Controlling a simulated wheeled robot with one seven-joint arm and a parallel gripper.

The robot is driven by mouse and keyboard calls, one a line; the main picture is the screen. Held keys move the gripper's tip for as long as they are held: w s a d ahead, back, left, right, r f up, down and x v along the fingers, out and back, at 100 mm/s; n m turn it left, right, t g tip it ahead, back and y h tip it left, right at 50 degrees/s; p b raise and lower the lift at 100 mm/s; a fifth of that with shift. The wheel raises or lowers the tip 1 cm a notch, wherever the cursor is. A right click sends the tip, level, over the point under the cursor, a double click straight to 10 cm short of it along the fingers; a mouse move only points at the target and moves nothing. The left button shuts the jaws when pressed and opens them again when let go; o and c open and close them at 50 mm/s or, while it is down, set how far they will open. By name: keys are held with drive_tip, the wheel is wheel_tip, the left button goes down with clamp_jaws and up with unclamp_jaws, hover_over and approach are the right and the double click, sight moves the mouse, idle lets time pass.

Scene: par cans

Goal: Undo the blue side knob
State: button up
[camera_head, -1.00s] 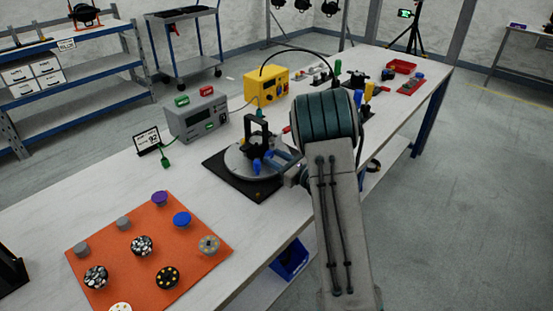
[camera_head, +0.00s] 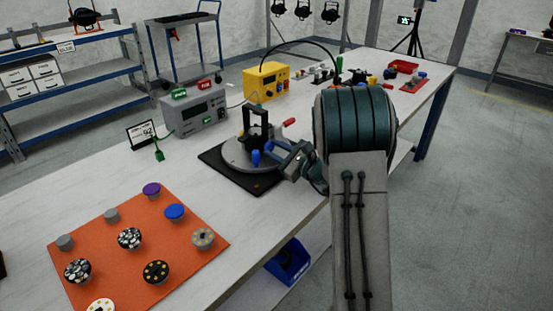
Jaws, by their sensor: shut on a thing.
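The fixture is a grey round turntable (camera_head: 236,158) on a black base plate (camera_head: 212,157), with a black upright bracket (camera_head: 247,128) on it. A blue side knob (camera_head: 268,146) sits low at the bracket's right side, partly hidden by my fingers. A second blue piece (camera_head: 256,158) stands upright at the turntable's front. My gripper (camera_head: 275,152) reaches in from the right, low beside the bracket, and is shut on the blue side knob. The exact contact is small and partly covered.
A red handle (camera_head: 289,122) sticks out behind the bracket. A grey meter (camera_head: 196,116) and yellow box (camera_head: 266,84) stand behind. An orange mat (camera_head: 190,262) with several knobs lies at front left.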

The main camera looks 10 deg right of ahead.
idle(0.4)
drive_tip(key=o, duration=1)
drive_tip(key=v, duration=1.3)
drive_tip(key=shift+s+d, duration=0.2)
drive_tip(key=shift+s, duration=0.15)
